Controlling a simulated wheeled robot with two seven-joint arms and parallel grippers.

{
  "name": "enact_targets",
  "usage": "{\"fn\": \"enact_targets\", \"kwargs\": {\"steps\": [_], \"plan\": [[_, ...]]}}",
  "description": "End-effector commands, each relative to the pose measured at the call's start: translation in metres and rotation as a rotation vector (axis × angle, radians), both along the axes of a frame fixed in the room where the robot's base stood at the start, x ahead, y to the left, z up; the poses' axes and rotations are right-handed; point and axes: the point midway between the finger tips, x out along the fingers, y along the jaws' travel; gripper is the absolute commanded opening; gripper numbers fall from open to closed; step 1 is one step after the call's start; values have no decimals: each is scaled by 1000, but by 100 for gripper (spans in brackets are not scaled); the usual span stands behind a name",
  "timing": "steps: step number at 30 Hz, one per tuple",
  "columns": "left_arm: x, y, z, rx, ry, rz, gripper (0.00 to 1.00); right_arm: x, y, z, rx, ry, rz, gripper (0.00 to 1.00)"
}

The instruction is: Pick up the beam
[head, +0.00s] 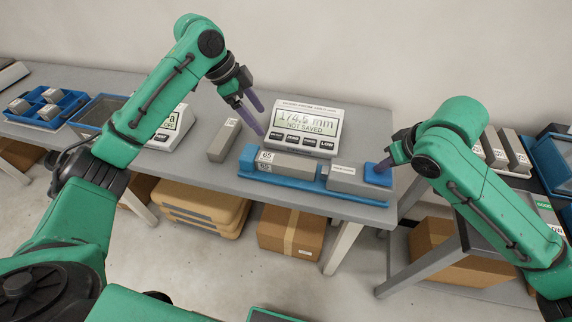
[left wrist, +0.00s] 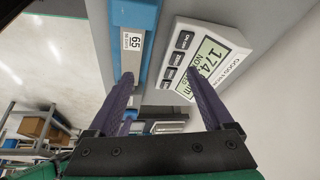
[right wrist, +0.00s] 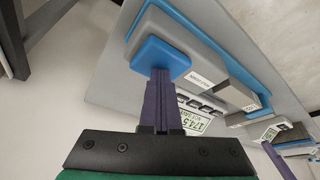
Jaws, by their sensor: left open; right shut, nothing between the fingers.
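A grey beam labelled 65 (head: 290,163) lies in a blue measuring fixture (head: 300,187) on the grey table; its label end also shows in the left wrist view (left wrist: 132,15). A grey sliding block (head: 342,178) with a blue end pad (head: 378,175) sits at the fixture's right end. Another grey beam (head: 224,140) lies loose on the table left of the fixture. My left gripper (head: 262,121) is open and empty above the fixture's left end. My right gripper (head: 384,166) is shut and empty, its tips at the blue pad; contact is hard to tell.
A display (head: 305,127) behind the fixture reads about 174.5 mm, NOT SAVED. A second display (head: 172,128) stands further left. Blue trays with grey blocks (head: 50,105) are at the far left, more grey beams (head: 505,150) at the right. Boxes (head: 290,230) stand under the table.

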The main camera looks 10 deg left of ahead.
Motion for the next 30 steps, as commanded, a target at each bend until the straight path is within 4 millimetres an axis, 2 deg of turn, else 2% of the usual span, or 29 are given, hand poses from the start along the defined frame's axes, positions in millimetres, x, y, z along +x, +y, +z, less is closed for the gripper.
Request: {"fn": "enact_targets", "kwargs": {"steps": [1, 3, 6, 12, 17, 22, 25, 30], "plan": [[-14, -15, 1, 20, 19, -129, 85, 0, -1, -2, -4, 5, -3, 0], [-29, -27, -1, 33, 42, -255, 85, 0, -2, -2, -5, 5, -3, 0], [-37, -36, -12, 37, 57, -312, 85, 0, -2, -2, -5, 5, -3, 0], [-36, -53, -52, 33, 56, -309, 85, -1, -2, -2, -5, 6, -3, 0], [-36, -63, -72, 34, 55, -306, 85, -1, -2, -2, -4, 6, -3, 0], [-35, -78, -101, 33, 55, -304, 85, -1, -1, -2, -5, 6, -3, 0], [-35, -82, -110, 33, 53, -303, 85, -1, -1, -2, -5, 6, -3, 0], [-34, -82, -111, 33, 52, -302, 85, -1, -1, -2, -5, 6, -3, 0]]}}
